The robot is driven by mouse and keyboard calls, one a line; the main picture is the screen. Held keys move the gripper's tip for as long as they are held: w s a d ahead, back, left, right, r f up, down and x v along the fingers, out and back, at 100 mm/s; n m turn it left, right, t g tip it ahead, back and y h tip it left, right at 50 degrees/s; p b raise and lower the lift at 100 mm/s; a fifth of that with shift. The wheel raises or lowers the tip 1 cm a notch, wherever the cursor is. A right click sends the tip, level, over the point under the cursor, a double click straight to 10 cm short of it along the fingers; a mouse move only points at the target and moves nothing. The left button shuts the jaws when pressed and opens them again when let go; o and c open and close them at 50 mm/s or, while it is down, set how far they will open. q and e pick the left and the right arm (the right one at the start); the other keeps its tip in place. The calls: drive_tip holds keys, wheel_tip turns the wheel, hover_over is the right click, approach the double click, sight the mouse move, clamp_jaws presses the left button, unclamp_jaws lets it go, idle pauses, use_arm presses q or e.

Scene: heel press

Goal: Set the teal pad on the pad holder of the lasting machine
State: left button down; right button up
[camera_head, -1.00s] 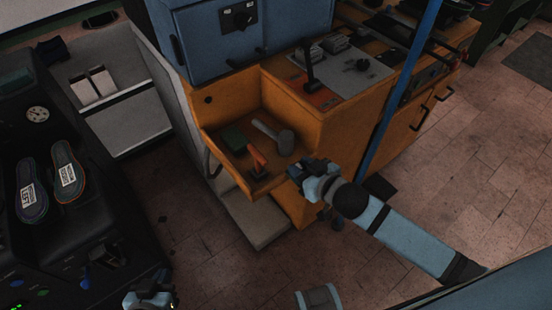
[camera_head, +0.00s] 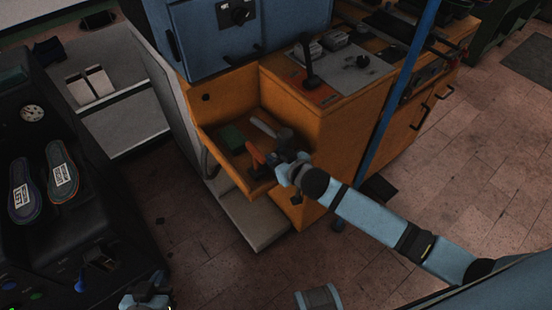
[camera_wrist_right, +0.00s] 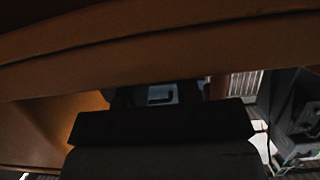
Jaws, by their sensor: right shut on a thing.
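A dark green block (camera_head: 231,137), the nearest match to the teal pad, lies in the open orange tray (camera_head: 236,178) of the blue-and-orange machine. My right gripper (camera_head: 277,160) is over the tray's right side, to the right of the block and apart from it. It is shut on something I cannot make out. A dark slab (camera_wrist_right: 160,122) crosses the right wrist view below the orange-brown edge (camera_wrist_right: 160,55); I cannot tell what it is. My left gripper (camera_head: 147,300) is at the bottom edge, its fingers unclear. I cannot identify the pad holder.
An orange-handled tool (camera_head: 257,154) and a mallet's pale handle (camera_head: 263,126) lie in the tray close to my right gripper. A blue pole (camera_head: 387,105) stands right of the tray. A black machine with two soles (camera_head: 60,180) is at the left. Floor shows between the machines.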

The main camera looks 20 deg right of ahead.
drive_tip(key=shift+w+f, duration=0.2)
drive_tip(key=shift+f, duration=0.1)
drive_tip(key=o, duration=0.6)
drive_tip(key=shift+f, duration=0.1)
drive_tip(key=shift+c, duration=0.2)
drive_tip(key=shift+o, duration=0.7)
